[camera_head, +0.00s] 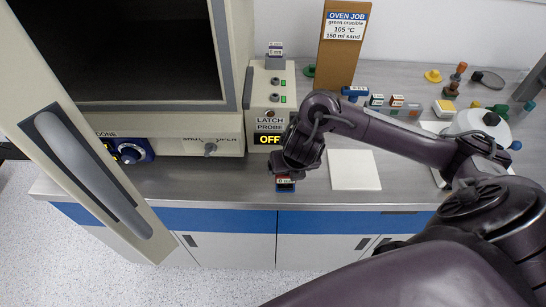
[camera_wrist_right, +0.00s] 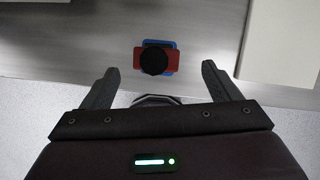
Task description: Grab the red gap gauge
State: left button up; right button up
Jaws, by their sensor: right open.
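The red gap gauge (camera_head: 284,180) lies near the front edge of the grey worktop in the head view, with a white label and blue beneath it. In the right wrist view the red gauge (camera_wrist_right: 140,58) has a round black knob on top and rests over a blue piece (camera_wrist_right: 155,42). My right gripper (camera_head: 297,163) is above the gauge in the head view and partly hides it. In the wrist view the open fingers (camera_wrist_right: 158,80) are spread wider than the gauge, which lies just beyond their tips, with nothing between them. My left gripper is not in view.
An oven with its door (camera_head: 85,130) swung open stands at left. A latch probe box (camera_head: 270,115) reading OFF and a job board (camera_head: 342,45) stand behind. A white pad (camera_head: 354,172) lies right of the gauge. Several small blocks and coloured pieces stand at the back right.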

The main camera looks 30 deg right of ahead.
aim_at(286, 175)
jog(key=shift+w, duration=0.35)
jog(key=shift+f+b, duration=0.4)
jog(key=shift+b, duration=0.05)
jog(key=shift+s+d+f+b, duration=0.15)
jog(key=shift+f+b, duration=0.35)
jog(key=shift+f, duration=0.15)
jog(key=shift+x, duration=1.05)
jog(key=shift+w+f, duration=0.7)
jog(key=shift+f, duration=0.4)
jog(key=shift+w+f, duration=0.1)
jog(key=shift+f, duration=0.1)
jog(key=c, duration=1.2)
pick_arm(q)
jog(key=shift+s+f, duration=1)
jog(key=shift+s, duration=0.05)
pick_arm(e)
jog(key=shift+r, duration=0.1)
